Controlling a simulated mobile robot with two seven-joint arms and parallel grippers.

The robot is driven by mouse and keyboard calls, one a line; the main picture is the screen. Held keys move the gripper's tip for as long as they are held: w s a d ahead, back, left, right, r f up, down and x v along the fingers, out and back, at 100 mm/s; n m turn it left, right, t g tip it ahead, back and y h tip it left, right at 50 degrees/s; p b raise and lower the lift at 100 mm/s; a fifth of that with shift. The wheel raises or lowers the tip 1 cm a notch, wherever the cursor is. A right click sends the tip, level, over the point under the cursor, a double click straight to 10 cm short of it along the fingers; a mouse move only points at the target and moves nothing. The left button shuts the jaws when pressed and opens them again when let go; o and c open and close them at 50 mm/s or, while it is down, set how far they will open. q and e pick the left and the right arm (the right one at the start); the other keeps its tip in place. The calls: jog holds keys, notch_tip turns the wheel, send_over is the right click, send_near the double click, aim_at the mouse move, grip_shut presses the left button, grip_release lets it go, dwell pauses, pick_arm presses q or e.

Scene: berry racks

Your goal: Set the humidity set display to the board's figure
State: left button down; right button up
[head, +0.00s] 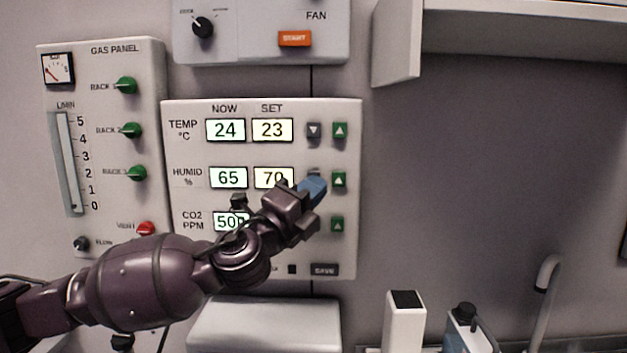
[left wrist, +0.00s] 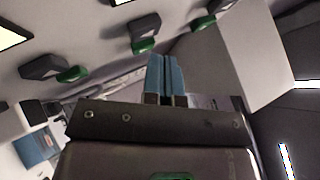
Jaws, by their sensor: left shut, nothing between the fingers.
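The climate panel (head: 350,110) is on the wall, with NOW and SET columns. The humidity set display (head: 266,177) reads 70, its lower right partly covered by my left gripper. The humidity now display (head: 229,177) reads 65. My left gripper (head: 314,188) is shut and empty, its blue fingertips in front of the humidity row's grey down button (head: 314,171), which is mostly hidden. The green humidity up button (head: 339,180) is just right of the fingertips. The shut fingers (left wrist: 167,78) also show in the left wrist view. I cannot tell whether they touch the button. My right gripper is not in view.
The temperature set display (head: 272,130) reads 23. My arm partly hides the CO2 display (head: 227,222). The save button (head: 324,270) is at the lower right. A gas panel (head: 100,70) is on the left, a fan panel (head: 250,45) above.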

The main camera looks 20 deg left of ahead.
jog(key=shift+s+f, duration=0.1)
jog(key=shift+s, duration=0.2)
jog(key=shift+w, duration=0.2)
pick_arm(q)
jog(key=shift+w+a, duration=0.1)
jog(key=shift+w, duration=0.35)
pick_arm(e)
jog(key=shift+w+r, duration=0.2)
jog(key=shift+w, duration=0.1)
pick_arm(q)
jog(key=shift+w, duration=0.15)
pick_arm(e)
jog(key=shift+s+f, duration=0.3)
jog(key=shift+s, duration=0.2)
